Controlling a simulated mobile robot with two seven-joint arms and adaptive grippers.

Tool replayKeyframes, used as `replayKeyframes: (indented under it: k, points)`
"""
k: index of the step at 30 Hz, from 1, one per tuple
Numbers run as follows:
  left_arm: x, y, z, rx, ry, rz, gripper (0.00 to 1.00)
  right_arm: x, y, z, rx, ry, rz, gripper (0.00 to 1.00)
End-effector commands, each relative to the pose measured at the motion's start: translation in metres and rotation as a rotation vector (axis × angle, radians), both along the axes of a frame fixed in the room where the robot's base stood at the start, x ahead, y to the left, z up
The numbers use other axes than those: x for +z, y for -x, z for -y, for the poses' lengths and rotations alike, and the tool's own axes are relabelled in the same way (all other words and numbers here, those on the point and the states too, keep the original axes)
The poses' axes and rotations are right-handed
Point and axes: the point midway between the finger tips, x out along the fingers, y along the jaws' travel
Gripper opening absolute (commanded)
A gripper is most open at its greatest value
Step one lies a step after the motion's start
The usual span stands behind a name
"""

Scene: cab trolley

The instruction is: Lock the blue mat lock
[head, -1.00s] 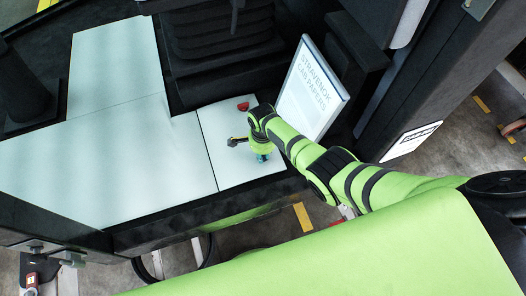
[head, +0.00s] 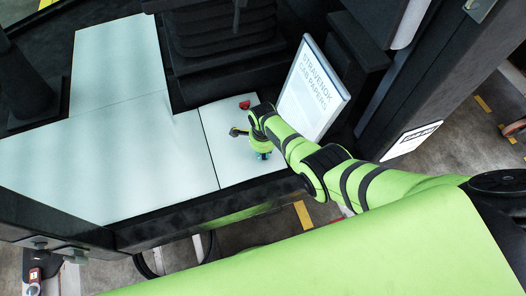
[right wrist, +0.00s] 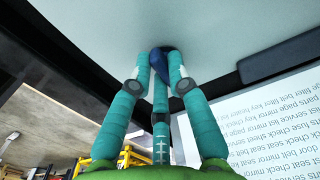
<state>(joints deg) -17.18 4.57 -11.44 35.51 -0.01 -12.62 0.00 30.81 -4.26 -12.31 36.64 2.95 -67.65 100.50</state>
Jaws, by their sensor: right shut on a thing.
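The blue mat lock (right wrist: 158,62) shows in the right wrist view as a small dark blue piece against the pale mat (right wrist: 95,30). My right gripper (right wrist: 160,70) has teal fingers closed around it, and they hide much of its shape. In the head view my right gripper (head: 262,155) is over the near part of the small right-hand mat panel (head: 222,160), and the blue lock is hidden there. Whether the lock is turned cannot be seen. My left gripper is not in view.
A red piece (head: 245,105) sits at the far edge of the small mat panel. A framed paper board (head: 313,90) stands close to the right of my arm. A black seat base (head: 222,50) is behind, and a dark sill (head: 210,212) runs along the front.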

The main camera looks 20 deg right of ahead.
Motion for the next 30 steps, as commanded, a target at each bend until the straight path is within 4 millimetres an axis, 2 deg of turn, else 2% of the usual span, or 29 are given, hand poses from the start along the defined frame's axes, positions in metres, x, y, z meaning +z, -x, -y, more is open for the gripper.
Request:
replayKeyframes:
  k: [3, 4, 5, 20, 26, 30]
  points:
    - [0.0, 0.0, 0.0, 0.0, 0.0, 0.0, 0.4, 0.0, 0.0, 0.002, -0.004, 0.002, -0.001, 0.0]
    - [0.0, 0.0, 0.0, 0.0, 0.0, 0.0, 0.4, 0.0, 0.0, 0.002, -0.004, 0.002, -0.001, 0.3]
    - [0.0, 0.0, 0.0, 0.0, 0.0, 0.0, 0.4, 0.0, 0.0, 0.002, -0.004, 0.002, -0.001, 0.42]
    - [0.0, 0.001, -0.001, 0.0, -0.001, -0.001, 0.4, 0.005, -0.001, 0.0, 0.0, 0.0, 0.001, 0.42]
    - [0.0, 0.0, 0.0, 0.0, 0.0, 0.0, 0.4, 0.025, -0.001, 0.0, 0.0, 0.0, 0.003, 0.42]
    - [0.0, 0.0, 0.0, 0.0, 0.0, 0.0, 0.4, 0.046, -0.001, 0.0, -0.001, 0.0, 0.005, 0.42]
